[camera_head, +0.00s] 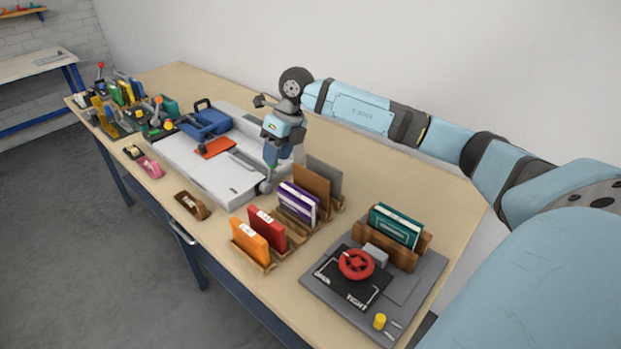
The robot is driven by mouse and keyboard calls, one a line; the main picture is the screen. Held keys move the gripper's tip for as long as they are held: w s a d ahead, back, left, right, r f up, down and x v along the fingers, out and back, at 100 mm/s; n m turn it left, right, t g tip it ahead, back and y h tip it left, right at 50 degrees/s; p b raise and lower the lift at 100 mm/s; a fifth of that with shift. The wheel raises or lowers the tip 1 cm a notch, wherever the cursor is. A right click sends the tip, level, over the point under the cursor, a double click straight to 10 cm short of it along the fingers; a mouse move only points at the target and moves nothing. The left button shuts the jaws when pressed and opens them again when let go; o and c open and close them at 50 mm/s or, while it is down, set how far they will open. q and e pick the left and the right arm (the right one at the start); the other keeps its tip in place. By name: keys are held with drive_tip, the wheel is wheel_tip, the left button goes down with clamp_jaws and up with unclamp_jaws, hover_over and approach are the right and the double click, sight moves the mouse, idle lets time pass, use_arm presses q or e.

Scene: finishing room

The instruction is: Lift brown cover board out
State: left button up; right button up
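The brown cover board (312,182) stands upright in a wooden rack (296,218) near the middle of the table. A grey board (328,176) stands behind it, and a purple book (298,203) stands in front and hides its lower part. My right gripper (267,182) points down to the left of the brown board, apart from it in the picture, near the right end of the white tray. Its fingers are small and partly overlapped, so I cannot tell whether they are open. My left gripper is not in view.
Orange (249,241) and red (267,229) books stand in racks in front. A grey press base (416,296) with a red handwheel (356,264) and a teal book (396,226) is at the right. The white tray (190,170) holds blue and orange items. The table's back right is clear.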

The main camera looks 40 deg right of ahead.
drive_tip(key=d+r+m+g+h, duration=0.1)
drive_tip(key=d+r+h, duration=0.25)
drive_tip(key=d, duration=0.55)
hover_over(310, 172)
wheel_tip(310, 172, down, 9)
wheel_tip(310, 172, down, 5)
drive_tip(key=shift+p, duration=0.75)
drive_tip(key=shift+s, duration=0.1)
clamp_jaws()
